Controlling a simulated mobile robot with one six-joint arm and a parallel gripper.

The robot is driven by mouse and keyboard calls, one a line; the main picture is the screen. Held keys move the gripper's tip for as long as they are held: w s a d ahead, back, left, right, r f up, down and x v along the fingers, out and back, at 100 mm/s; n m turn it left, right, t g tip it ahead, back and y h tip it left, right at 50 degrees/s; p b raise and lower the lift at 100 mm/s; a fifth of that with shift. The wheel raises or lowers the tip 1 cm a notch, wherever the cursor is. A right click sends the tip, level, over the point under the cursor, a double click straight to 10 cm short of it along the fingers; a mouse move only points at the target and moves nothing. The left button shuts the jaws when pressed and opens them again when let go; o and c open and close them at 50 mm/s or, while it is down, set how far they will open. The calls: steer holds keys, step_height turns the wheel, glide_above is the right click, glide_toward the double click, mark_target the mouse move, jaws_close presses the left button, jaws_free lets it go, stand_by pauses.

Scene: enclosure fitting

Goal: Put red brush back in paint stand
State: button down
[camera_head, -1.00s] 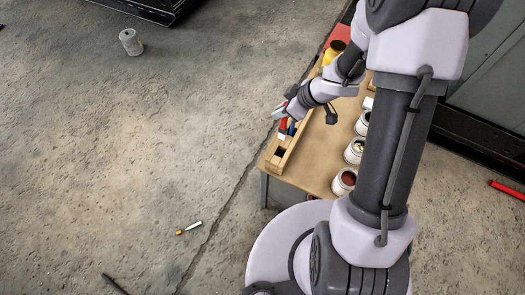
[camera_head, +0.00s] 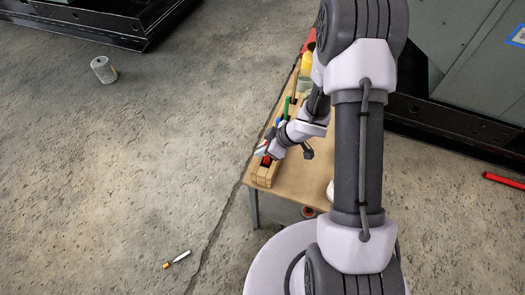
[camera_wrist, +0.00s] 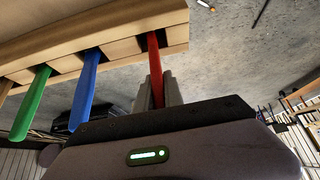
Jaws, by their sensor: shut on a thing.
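The wooden paint stand (camera_head: 265,180) lies along the left edge of the table; its slotted bar (camera_wrist: 110,28) fills the upper left of the wrist view. My gripper (camera_wrist: 164,92) is shut on the red brush (camera_wrist: 155,65). The brush's red handle runs from between the fingers up to the bar's end slot; how deep it sits in the slot I cannot tell. The blue brush (camera_wrist: 84,90) and green brush (camera_wrist: 30,103) sit in slots to its left. In the head view my gripper (camera_head: 263,151) is at the stand's near end, with red just below it (camera_head: 266,160).
The wooden table (camera_head: 297,183) is partly hidden by my arm. A yellow container (camera_head: 307,62) stands toward its far end. A grey can (camera_head: 103,69) and a small brush (camera_head: 177,259) lie on the open concrete floor. A dark machine base (camera_head: 100,22) is at the upper left.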

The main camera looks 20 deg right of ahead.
steer(key=shift+f, duration=0.15)
steer(key=c, duration=1.5)
jaws_free()
steer(key=shift+o, duration=0.2)
